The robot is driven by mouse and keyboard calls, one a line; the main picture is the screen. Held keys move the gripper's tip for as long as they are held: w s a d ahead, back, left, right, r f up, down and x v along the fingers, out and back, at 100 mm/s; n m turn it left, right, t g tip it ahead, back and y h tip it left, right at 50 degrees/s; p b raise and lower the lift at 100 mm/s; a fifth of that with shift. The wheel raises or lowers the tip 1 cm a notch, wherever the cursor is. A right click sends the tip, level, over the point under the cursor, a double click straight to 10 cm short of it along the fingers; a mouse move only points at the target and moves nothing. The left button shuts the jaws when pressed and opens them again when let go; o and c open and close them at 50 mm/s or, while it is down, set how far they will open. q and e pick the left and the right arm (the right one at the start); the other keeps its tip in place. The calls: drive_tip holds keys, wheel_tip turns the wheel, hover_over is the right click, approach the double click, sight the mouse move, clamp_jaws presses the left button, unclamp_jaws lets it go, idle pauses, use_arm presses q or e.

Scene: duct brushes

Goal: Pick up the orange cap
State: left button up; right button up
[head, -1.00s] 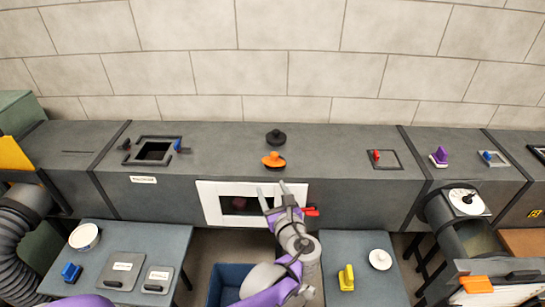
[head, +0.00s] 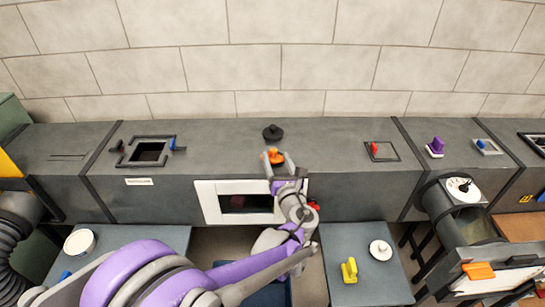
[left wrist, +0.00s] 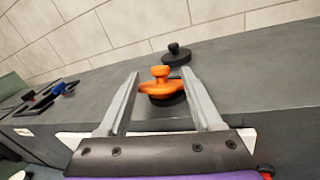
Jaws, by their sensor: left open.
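The orange cap (head: 274,156) sits on top of the grey duct, just above the white-framed window. It has a round knob and a wide orange disc over a dark base. My left gripper (head: 279,165) is open at the cap, which partly hides behind the fingers in the head view. In the left wrist view the orange cap (left wrist: 162,84) shows between the two spread fingertips of the gripper (left wrist: 160,82), with a gap visible on the left side. I cannot tell whether the right finger touches it. My right gripper is not in view.
A black cap (head: 273,132) stands on the duct behind the orange one. A square opening (head: 149,151) with a dark frame lies to the left, and a framed hatch with a red knob (head: 375,149) to the right.

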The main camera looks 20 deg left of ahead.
sight(274, 153)
use_arm(q)
drive_tip(key=x, duration=0.4)
drive_tip(key=shift+w+a, duration=0.1)
drive_tip(key=shift+w, duration=0.05)
drive_tip(key=c, duration=0.3)
clamp_jaws()
